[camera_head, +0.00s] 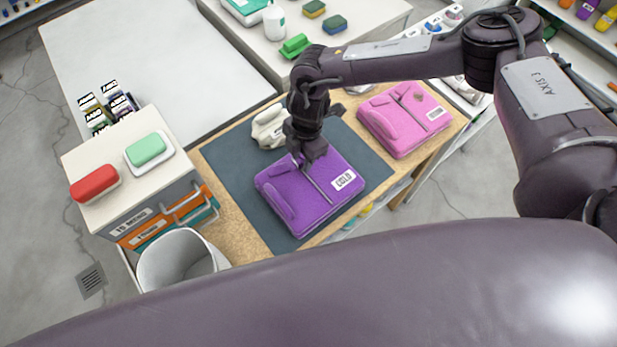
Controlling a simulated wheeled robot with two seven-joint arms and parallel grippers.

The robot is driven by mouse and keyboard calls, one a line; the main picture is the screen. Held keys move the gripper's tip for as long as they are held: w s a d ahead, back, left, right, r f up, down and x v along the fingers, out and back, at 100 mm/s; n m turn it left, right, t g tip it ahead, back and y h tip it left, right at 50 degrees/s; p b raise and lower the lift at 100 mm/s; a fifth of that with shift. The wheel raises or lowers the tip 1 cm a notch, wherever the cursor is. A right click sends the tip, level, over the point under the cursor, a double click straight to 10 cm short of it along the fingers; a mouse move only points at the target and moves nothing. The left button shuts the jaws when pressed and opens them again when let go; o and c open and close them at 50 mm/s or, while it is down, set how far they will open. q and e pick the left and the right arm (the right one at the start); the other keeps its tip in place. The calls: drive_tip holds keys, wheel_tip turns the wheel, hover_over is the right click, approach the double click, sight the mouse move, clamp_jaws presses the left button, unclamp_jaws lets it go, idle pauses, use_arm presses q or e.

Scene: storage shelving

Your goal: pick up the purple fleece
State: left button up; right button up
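The purple fleece (293,207) lies folded flat on a dark mat (235,171) on the wooden table, with a white "COLD" label at its right side. My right gripper (304,160) points down over the far edge of the fleece, at or very near its surface. Its fingertips are small and dark here, so I cannot tell whether they are open or shut, or touching the fabric. The fleece looks flat and unlifted. My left gripper does not show.
A pink folded fleece (393,128) lies to the right on the table. A pale item (268,128) lies behind the purple fleece. A box with drawers (135,195) carries red and green soap-like blocks at left. A white bin (178,262) stands in front of it.

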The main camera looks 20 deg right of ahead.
drive_tip(key=shift+a+f, duration=0.1)
drive_tip(key=shift+f, duration=0.65)
clamp_jaws()
idle(0.9)
